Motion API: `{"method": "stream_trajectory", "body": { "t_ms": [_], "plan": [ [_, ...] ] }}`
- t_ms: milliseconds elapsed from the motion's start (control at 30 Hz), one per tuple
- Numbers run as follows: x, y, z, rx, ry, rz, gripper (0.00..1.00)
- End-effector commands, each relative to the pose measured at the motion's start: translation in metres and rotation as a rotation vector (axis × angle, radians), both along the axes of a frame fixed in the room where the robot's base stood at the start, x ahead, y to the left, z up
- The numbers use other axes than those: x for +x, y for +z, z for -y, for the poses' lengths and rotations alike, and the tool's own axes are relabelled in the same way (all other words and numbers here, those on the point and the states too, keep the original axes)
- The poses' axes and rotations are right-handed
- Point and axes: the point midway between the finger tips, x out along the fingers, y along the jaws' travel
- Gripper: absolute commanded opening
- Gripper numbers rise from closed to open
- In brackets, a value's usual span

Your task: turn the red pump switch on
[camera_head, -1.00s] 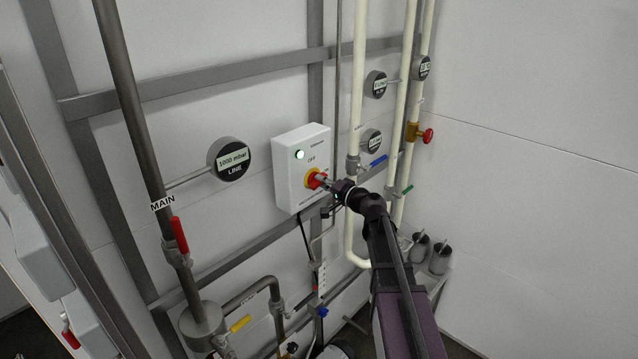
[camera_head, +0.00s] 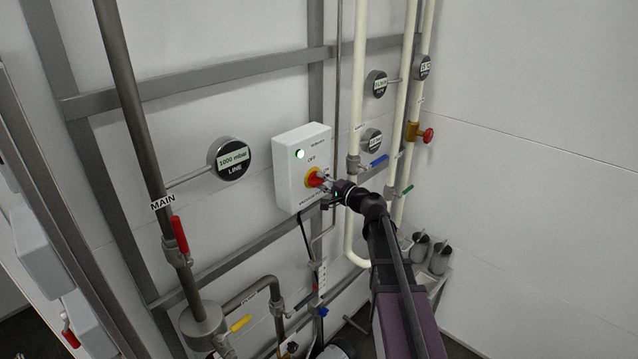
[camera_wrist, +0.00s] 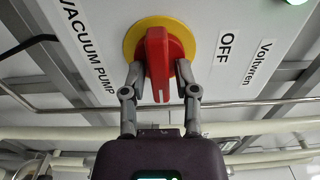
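The red pump switch (camera_head: 316,178) sits on a yellow ring on the front of a white box (camera_head: 290,172). In the wrist view its red handle (camera_wrist: 158,62) lies across the OFF label's direction, with its white pointer line at the picture's bottom end, to the right of the box's upright text. My gripper (camera_wrist: 160,68) has one finger on each side of the handle, with a narrow gap visible; whether either finger touches is hard to tell. In the head view my gripper (camera_head: 327,183) reaches the switch from the right.
A LINE gauge (camera_head: 231,158) reading 1000 mbar is left of the box. The MAIN pipe (camera_head: 150,150) with a red lever (camera_head: 179,234) stands further left. Cream pipes (camera_head: 357,90) with a blue lever (camera_head: 379,161) run close to the right of the box.

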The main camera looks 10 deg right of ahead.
Motion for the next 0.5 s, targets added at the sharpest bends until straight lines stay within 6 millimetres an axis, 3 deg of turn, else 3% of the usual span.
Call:
{"method": "stream_trajectory", "body": {
  "t_ms": [500],
  "plan": [
    [-0.0034, -0.0003, 0.0022, -0.003, -0.001, 0.001, 0.57]
  ]
}}
